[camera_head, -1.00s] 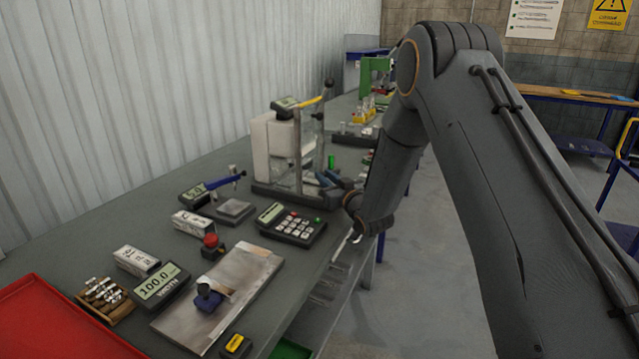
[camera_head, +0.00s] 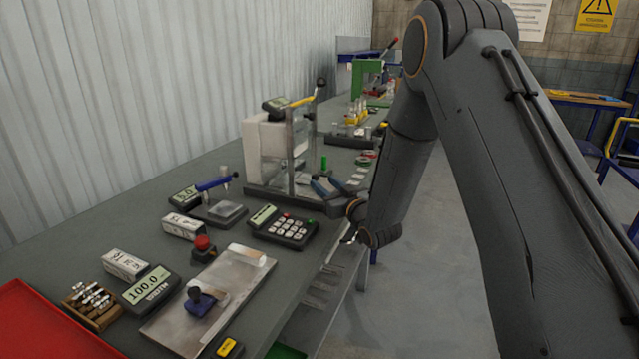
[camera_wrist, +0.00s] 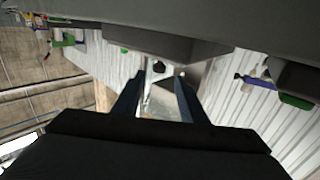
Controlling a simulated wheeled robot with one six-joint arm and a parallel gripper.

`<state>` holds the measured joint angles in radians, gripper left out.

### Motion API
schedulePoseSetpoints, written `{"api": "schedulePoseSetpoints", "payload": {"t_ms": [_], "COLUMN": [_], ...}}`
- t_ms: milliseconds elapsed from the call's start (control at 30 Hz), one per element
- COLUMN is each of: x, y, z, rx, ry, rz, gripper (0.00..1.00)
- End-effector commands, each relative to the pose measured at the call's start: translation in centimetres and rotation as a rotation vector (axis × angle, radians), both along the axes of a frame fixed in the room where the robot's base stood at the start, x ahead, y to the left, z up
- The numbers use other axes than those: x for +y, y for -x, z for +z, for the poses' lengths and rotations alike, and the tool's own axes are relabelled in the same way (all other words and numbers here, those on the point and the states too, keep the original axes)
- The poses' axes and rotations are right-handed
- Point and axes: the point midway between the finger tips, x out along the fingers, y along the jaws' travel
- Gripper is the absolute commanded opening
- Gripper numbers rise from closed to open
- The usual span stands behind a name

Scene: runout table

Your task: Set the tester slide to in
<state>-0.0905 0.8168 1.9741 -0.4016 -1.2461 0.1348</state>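A bench device with a white housing (camera_head: 258,150), clear panels (camera_head: 300,140) and a yellow lever (camera_head: 302,102) stands at mid-table in the head view. It may be the tester; I cannot make out a slide or its setting. My gripper (camera_head: 318,187) is at its front right side, with dark blue fingers pointing toward it. In the wrist view my gripper (camera_wrist: 159,80) has its fingers apart, with nothing held between them. Part of a device shows beyond the fingertips. Contact between the fingers and the device cannot be told.
Open floor (camera_head: 420,290) lies right of the table.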

Motion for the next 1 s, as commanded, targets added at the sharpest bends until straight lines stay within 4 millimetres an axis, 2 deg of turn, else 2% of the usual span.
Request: {"api": "schedulePoseSetpoints", "payload": {"t_ms": [200,667,767,867,1000], "x": [-0.9,-1.5,-3.0,-5.3,-8.9], "y": [2.0,2.3,2.8,4.1,8.1], "z": [-0.1,0.1,0.1,-0.2,-1.1], "rx": [0.001,0.026,0.100,0.222,0.433], "ry": [0.000,0.018,0.061,0.120,0.201], "rz": [0.001,-0.016,-0.060,-0.126,-0.223], "gripper": [0.39,0.39,0.39,0.39,0.39]}}
